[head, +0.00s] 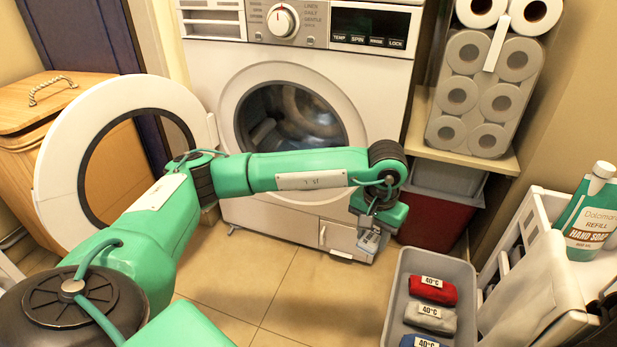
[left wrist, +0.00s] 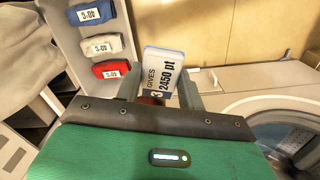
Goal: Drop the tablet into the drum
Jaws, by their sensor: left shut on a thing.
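My left gripper (head: 371,243) is shut on a small flat block, seemingly the tablet (left wrist: 165,72), with a pale, bluish top and a printed label reading "GIVES 3 2450 pt". In the left wrist view the block stands between the two fingers (left wrist: 160,90); its lower part is hidden by the gripper body. In the head view the gripper points down, low in front of the washer's right side, outside the drum (head: 295,112). The drum opening is uncovered and partly blocked from sight by my left arm. My right gripper is not in view.
The round washer door (head: 60,170) is swung open to the left. A grey tray (head: 392,305) holds red, grey and blue packs marked 40°C. A shelf with toilet rolls (head: 490,85) and a dark red bin (head: 432,218) stand right of the washer. Soap (head: 590,225) stands far right.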

